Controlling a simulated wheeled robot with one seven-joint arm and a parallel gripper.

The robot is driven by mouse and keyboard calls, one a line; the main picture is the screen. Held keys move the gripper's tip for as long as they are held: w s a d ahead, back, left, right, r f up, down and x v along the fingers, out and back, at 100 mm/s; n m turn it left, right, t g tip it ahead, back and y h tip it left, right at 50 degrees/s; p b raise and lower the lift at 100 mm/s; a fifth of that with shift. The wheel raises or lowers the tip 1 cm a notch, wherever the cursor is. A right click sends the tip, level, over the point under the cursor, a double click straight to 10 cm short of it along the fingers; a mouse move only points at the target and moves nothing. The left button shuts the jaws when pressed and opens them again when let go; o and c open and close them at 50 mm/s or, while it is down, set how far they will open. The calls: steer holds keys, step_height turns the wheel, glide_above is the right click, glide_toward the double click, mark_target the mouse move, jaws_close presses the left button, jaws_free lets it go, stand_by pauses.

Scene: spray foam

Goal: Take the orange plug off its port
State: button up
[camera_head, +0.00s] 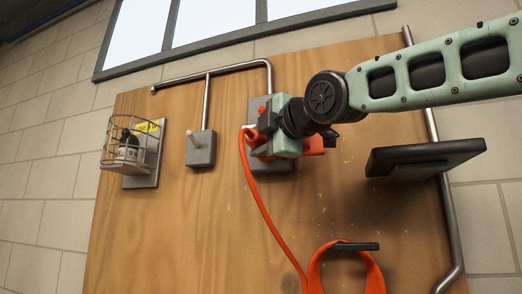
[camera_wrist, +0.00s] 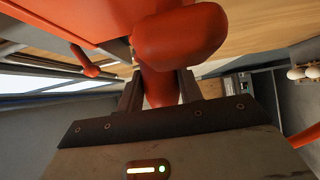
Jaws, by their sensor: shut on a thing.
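The orange plug (camera_head: 257,149) is at the grey port box (camera_head: 270,166) on the upper part of the wooden board, largely hidden behind my gripper (camera_head: 264,128). In the wrist view my gripper (camera_wrist: 160,92) has its two dark fingers on either side of an orange neck of the plug (camera_wrist: 178,38), shut on it. The plug's rounded end bulges above the fingertips. An orange cable (camera_head: 262,205) runs from the left side of the plug down the board. Whether the plug is seated or apart from the port is hidden.
A wire cage (camera_head: 125,152) holding a dark-topped bottle is at the left. A grey box (camera_head: 201,149) with a pale lever sits beside a metal pipe (camera_head: 215,74). A black shelf (camera_head: 424,157) juts out at the right. An orange cable loop (camera_head: 372,275) hangs below.

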mark_target(250, 130)
steer(key=shift+s+a+f+b, duration=0.1)
steer(key=shift+s+b, duration=0.35)
steer(key=shift+b, duration=0.35)
steer(key=shift+s+a+b, duration=0.2)
steer(key=shift+s+b, duration=0.35)
steer(key=shift+b, duration=0.05)
steer(key=shift+s+a+b, duration=0.2)
steer(key=shift+s+b, duration=0.35)
steer(key=shift+s+a+b, duration=0.2)
steer(key=shift+s+b, duration=0.2)
steer(key=shift+s, duration=0.1)
steer(key=shift+s+a+b, duration=0.15)
steer(key=shift+s+b, duration=0.2)
steer(key=shift+s, duration=0.15)
